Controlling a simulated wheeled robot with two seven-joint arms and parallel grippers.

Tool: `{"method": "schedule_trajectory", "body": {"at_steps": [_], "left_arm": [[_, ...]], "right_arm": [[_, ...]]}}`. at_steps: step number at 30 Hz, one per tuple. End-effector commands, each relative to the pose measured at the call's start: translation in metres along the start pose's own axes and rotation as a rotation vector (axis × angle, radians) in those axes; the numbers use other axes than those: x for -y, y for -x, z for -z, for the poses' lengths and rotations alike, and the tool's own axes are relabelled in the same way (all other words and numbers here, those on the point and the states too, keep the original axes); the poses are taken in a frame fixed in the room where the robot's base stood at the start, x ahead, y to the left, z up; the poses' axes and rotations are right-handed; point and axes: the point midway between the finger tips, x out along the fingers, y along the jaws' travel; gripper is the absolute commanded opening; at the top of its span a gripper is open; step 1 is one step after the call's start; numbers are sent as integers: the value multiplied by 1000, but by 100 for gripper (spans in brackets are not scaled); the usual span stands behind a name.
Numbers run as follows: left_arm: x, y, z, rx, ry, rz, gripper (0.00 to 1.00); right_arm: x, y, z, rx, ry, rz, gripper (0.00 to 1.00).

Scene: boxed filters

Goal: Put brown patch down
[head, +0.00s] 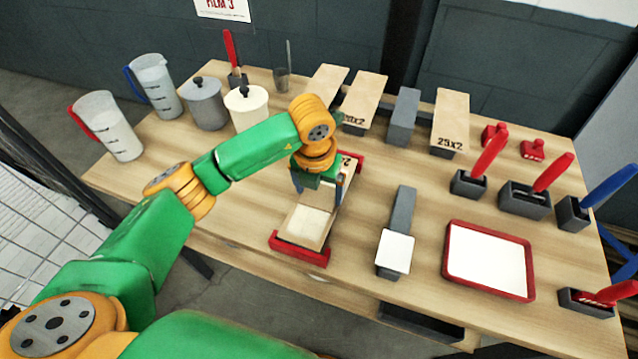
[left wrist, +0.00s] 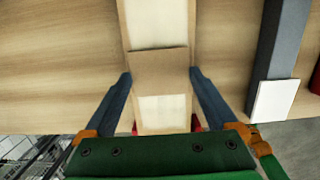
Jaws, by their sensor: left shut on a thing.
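The brown patch (left wrist: 158,62) shows in the left wrist view as a flat tan piece between my two blue fingertips. My left gripper (left wrist: 160,73) is shut on it. The patch lies over a long pale board with whitish panels (left wrist: 162,112); I cannot tell whether it touches the board. In the head view my left gripper (head: 318,198) points down over this board (head: 306,222), which sits in a holder with red ends (head: 300,250). The patch is mostly hidden there by the gripper. My right gripper is not in view.
A grey block with a white pad (head: 395,252) and a red-rimmed white tray (head: 490,262) stand to the right. Long boxes (head: 450,118) stand behind. Jugs (head: 108,125) and lidded pots (head: 247,107) are at the left. Red-handled tools stand in dark holders (head: 525,200) at the right.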

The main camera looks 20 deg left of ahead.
Motion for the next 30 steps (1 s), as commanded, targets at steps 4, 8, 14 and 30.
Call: {"method": "schedule_trajectory", "body": {"at_steps": [4, 8, 14, 30], "left_arm": [[0, -2, 0, 3, -1, 1, 41], [0, -4, 0, 3, 0, 1, 41], [1, -4, 0, 2, 0, 2, 100], [0, 68, -2, 10, -1, 1, 100]], "right_arm": [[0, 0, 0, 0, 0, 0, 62], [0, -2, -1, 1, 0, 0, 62], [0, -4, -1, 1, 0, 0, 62], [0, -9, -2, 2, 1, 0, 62]]}}
